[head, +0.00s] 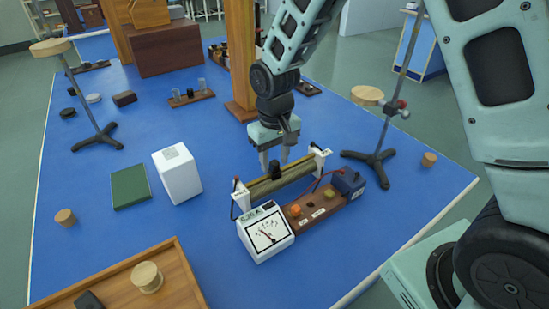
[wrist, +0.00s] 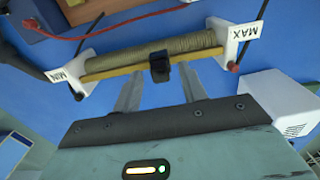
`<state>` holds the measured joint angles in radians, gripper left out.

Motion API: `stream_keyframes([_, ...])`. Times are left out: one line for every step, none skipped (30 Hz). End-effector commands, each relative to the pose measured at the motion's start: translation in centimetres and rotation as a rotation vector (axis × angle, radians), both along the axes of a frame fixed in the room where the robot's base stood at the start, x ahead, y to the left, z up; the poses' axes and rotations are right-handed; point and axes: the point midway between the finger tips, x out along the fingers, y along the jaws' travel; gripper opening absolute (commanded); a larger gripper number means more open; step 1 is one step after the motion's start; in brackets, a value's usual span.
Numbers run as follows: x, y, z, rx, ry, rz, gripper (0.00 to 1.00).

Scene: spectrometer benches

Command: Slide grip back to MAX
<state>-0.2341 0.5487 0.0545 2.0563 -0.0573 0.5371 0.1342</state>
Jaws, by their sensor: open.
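The slide grip (head: 276,171) is a small black block on the rheostat's rail, about midway along, in both views. It also shows in the wrist view (wrist: 160,66). The rheostat coil (wrist: 160,47) is a ribbed brown tube between white end plates. The MAX plate (wrist: 236,42) is at right in the wrist view, the MIN plate (wrist: 72,80) at left. In the head view the MAX end is the nearer left one. My gripper (head: 274,163) is open and points down over the rail. Its fingers are apart on either side of the grip; contact cannot be told.
A needle meter (head: 266,231) and a wooden board with a blue box (head: 348,184) stand along the rheostat's near side. A white box (head: 177,174) and green book (head: 130,187) lie to the left. A clamp stand (head: 375,160) stands right. A red lead (wrist: 60,37) runs nearby.

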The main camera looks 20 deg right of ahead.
Motion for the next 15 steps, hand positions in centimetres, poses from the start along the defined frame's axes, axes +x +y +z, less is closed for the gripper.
stream_keyframes([-0.01,0.00,-0.30,0.000,0.000,0.000,0.42])
stream_keyframes([-0.01,0.00,-0.42,0.000,0.000,0.000,0.42])
stream_keyframes([-0.02,-0.01,-0.54,0.000,0.000,0.000,0.42])
stream_keyframes([-0.02,-0.01,-0.59,0.000,0.000,0.000,0.42])
stream_keyframes([-0.02,-0.01,-0.62,0.000,0.000,0.000,0.42])
stream_keyframes([-0.02,-0.01,-0.63,0.000,0.000,0.000,0.42])
stream_keyframes([-0.01,-0.01,-0.63,0.000,0.000,0.000,0.42])
stream_keyframes([-0.01,-0.01,-0.63,0.000,0.000,0.000,0.42])
stream_keyframes([-0.01,-0.01,-0.62,0.000,0.000,0.000,0.42])
stream_keyframes([-0.01,-0.01,-0.61,0.000,0.000,0.000,0.42])
stream_keyframes([0.00,-0.01,-0.61,0.000,-0.001,0.000,0.42])
stream_keyframes([0.00,-0.01,-0.60,0.000,-0.001,0.000,0.31])
stream_keyframes([0.00,-0.01,-0.60,0.000,-0.001,0.000,0.22])
stream_keyframes([0.00,0.00,-0.59,0.000,-0.001,0.000,0.14])
stream_keyframes([0.00,-0.01,-0.59,0.000,-0.001,0.000,0.03])
